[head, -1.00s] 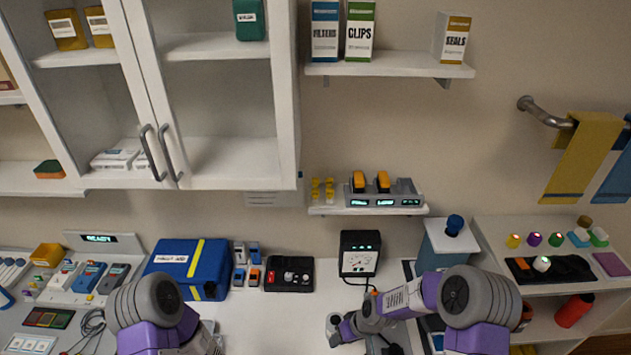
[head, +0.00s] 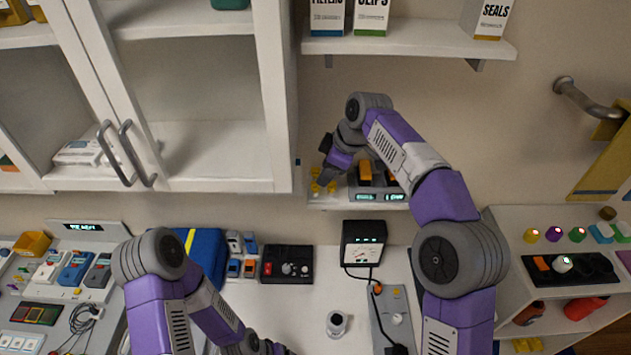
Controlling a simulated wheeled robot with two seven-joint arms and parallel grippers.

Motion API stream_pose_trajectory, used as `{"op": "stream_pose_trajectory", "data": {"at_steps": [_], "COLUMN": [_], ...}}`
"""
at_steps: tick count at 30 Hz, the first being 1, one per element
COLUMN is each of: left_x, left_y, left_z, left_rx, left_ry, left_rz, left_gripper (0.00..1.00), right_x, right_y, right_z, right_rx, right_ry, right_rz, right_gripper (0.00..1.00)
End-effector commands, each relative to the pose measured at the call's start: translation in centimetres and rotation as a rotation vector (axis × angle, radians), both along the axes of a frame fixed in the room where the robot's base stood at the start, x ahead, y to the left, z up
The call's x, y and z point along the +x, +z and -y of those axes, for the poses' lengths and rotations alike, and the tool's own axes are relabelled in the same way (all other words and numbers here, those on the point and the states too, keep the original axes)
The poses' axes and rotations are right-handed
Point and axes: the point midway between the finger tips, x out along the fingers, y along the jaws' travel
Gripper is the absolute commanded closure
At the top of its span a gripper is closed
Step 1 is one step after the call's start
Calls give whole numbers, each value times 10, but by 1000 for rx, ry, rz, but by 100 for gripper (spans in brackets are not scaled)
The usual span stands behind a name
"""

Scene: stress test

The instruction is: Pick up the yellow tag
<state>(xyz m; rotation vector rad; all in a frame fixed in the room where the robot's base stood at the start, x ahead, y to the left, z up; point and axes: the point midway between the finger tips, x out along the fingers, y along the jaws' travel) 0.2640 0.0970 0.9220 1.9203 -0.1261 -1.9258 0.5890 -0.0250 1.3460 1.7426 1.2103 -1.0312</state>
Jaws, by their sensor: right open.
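Several small yellow tags (head: 315,187) stand at the left end of the small wall shelf (head: 337,206), left of a grey charging dock. My right gripper (head: 321,176) is open and reaches down in front of the tags, partly hiding them. I cannot tell whether it touches any. My left arm comes in from the lower left, and its gripper is outside the picture.
The grey dock (head: 379,195) with yellow devices sits close to the right gripper. The white cabinet (head: 205,185) borders it on the left, and an upper shelf (head: 410,45) hangs above. A black meter (head: 362,243) stands below on the counter.

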Motion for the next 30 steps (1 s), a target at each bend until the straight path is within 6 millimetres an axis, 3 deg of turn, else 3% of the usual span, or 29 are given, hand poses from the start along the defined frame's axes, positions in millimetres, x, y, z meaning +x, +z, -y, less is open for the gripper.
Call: {"op": "stream_pose_trajectory", "data": {"at_steps": [10, 20, 27, 30], "left_x": [0, 0, 0, 0], "left_y": [4, 4, 4, 4], "left_z": [0, 0, 0, 0], "left_rx": [0, 0, 0, 0], "left_ry": [1, 0, 0, 1], "left_rz": [1, 0, 0, 0], "left_gripper": [21, 21, 21, 21], "right_x": [10, 11, 11, 12], "right_y": [-42, -47, -47, -47], "right_z": [-22, -25, -25, -24], "right_rx": [-1, 1, 0, 0], "right_ry": [-2, -3, -3, -3], "right_rz": [-3, 0, 0, 0], "right_gripper": [51, 53, 89, 100]}}
